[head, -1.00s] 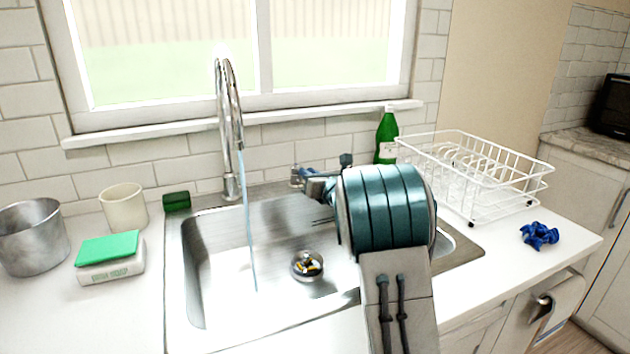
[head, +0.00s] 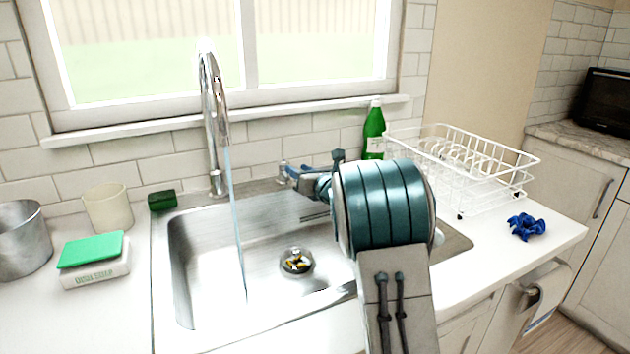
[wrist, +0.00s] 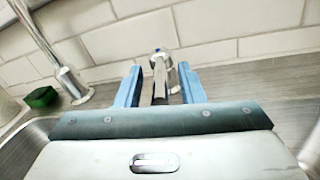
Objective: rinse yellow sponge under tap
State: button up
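The tap (head: 212,110) stands behind the sink (head: 205,262), and a stream of water (head: 236,225) falls from it into the left part of the basin. My gripper (head: 292,172) is at the back of the sink, right of the tap, beside a small chrome handle (head: 283,172). In the wrist view its two blue fingers (wrist: 159,80) are apart, with the chrome handle (wrist: 161,62) between or just past their tips; contact cannot be told. I see no clearly yellow sponge. A dark green block (head: 162,200) lies behind the sink's left corner, and also shows in the wrist view (wrist: 42,97).
A bright green pad (head: 92,249) rests on a white box (head: 97,272) left of the sink. A cup (head: 110,208) and metal pot (head: 22,240) stand nearby. A green bottle (head: 374,132), white dish rack (head: 480,195) and blue crumpled item (head: 526,227) are to the right.

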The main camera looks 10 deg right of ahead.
jog(key=b+v, duration=0.1)
jog(key=v, duration=1.2)
jog(key=shift+w, duration=0.1)
